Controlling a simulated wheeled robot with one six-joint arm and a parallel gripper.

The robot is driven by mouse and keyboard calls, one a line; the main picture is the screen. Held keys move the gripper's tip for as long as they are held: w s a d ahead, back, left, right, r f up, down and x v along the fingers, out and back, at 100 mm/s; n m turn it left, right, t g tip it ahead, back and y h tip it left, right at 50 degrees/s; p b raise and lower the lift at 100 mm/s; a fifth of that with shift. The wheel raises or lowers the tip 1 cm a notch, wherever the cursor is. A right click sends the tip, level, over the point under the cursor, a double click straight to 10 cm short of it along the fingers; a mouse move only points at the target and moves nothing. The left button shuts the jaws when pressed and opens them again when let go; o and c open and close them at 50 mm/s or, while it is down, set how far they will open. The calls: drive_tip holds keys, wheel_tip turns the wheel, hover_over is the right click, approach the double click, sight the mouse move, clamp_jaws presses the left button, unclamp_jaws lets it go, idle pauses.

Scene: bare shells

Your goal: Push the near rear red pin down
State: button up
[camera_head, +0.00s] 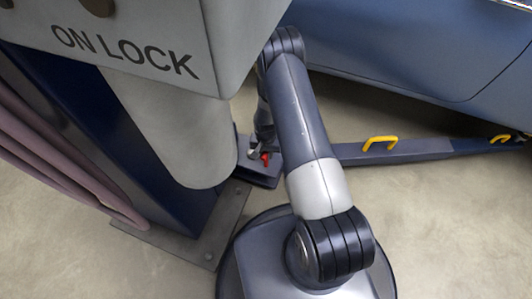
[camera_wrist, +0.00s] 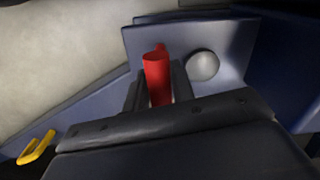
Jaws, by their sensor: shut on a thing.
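The red pin (camera_wrist: 157,75) stands between the two fingers of my gripper (camera_wrist: 158,88) in the wrist view, and the jaws are shut on it. Its top shows above the fingers; its lower part is hidden by them. In the head view a small part of the red pin (camera_head: 265,158) shows beside my gripper (camera_head: 259,152), low at the end of the blue lift arm (camera_head: 400,152). I cannot tell how deep the pin sits.
A silver dome (camera_wrist: 202,65) is close to the right finger. Yellow handles (camera_head: 380,142) stand on the lift arm. A blue car (camera_head: 420,45) hangs above it. A grey column with a box lettered "ON LOCK" (camera_head: 125,55) stands at left. Floor is clear at lower right.

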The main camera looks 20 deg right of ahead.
clamp_jaws()
wheel_tip(320, 180, down, 4)
drive_tip(key=b, duration=0.3)
idle(0.3)
drive_tip(key=o, duration=0.6)
unclamp_jaws()
drive_tip(key=shift+c, duration=0.2)
drive_tip(key=shift+r, duration=0.15)
